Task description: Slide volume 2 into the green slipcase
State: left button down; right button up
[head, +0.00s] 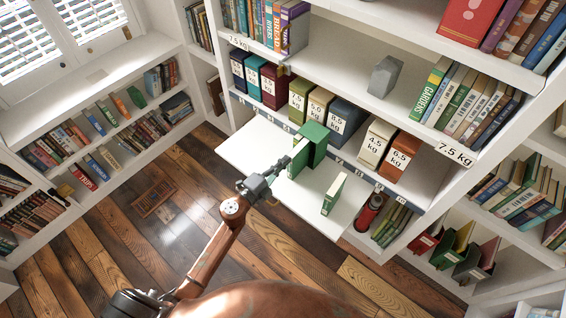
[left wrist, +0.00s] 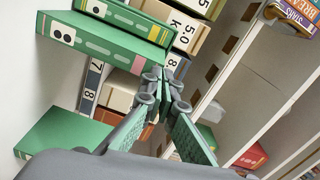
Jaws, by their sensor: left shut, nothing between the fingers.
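Two green book-shaped pieces stand together on the white pull-out board in the head view: a taller one (head: 318,136) and one in front at left (head: 299,161). I cannot tell for sure which is the slipcase. My right gripper is not seen.
The pull-out board (head: 250,150) has bare room left and right of the green pieces. Behind it, a shelf holds labelled boxes (head: 346,118). A red cylinder (head: 369,211) stands lower right, near shelved books.

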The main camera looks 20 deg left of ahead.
aim_at(292, 155)
pick_arm(q)
jog(key=shift+x, duration=4.05)
dwell(0.4)
jog(key=shift+f, duration=0.1)
jog(key=shift+v, duration=1.45)
jog(key=shift+s+a, duration=0.15)
jog(key=shift+s, duration=0.2)
jog(key=v, duration=1.1)
jog(key=shift+s+a, duration=0.1)
